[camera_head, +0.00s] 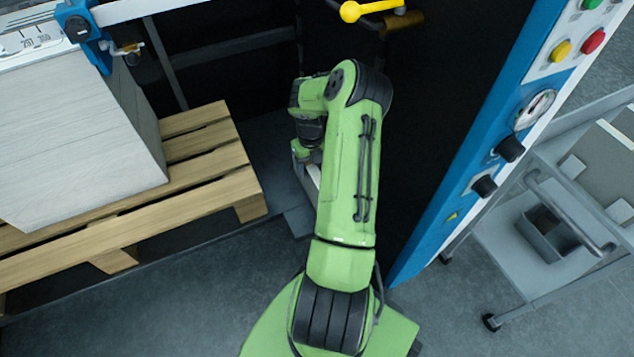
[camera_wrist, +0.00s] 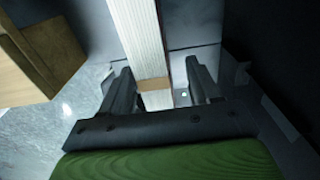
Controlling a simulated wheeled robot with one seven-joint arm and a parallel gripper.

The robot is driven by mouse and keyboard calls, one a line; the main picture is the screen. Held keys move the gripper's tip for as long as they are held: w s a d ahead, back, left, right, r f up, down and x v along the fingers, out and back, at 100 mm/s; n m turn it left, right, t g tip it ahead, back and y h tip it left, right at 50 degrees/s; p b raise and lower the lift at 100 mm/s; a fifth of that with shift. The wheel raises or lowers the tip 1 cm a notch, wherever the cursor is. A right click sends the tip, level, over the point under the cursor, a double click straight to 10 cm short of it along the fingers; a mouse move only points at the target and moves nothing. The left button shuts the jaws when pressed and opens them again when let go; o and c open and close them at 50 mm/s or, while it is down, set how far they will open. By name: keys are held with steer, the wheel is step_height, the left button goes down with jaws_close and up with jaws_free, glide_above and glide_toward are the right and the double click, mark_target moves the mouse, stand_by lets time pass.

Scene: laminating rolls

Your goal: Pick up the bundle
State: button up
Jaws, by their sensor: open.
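The bundle (camera_wrist: 145,38) is a long, pale stack with fine lengthwise lines and a brown band around it, in the wrist view. It runs from the top edge down between the fingers of my gripper (camera_wrist: 158,68). My gripper is open, with one finger on each side of the bundle and a visible gap on both sides. The bundle's near end is partly hidden by the gripper's body. In the head view my gripper (camera_head: 303,152) is low beside the arm, mostly hidden by it; a small pale piece there may be the bundle.
A wooden pallet (camera_head: 215,150) with a large pale stack (camera_head: 75,140) stands at left. A blue machine panel (camera_head: 455,190) with buttons stands to the right, beside a grey cart (camera_head: 520,255). A yellow-knobbed lever (camera_head: 350,11) is at the top. Grey floor is clear at lower left.

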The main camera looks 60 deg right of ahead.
steer(key=shift+w+a+f, duration=0.1)
steer(key=shift+w+a, duration=0.05)
steer(key=shift+a, duration=0.15)
steer(key=shift+c, duration=0.5)
jaws_close()
stand_by(0.6)
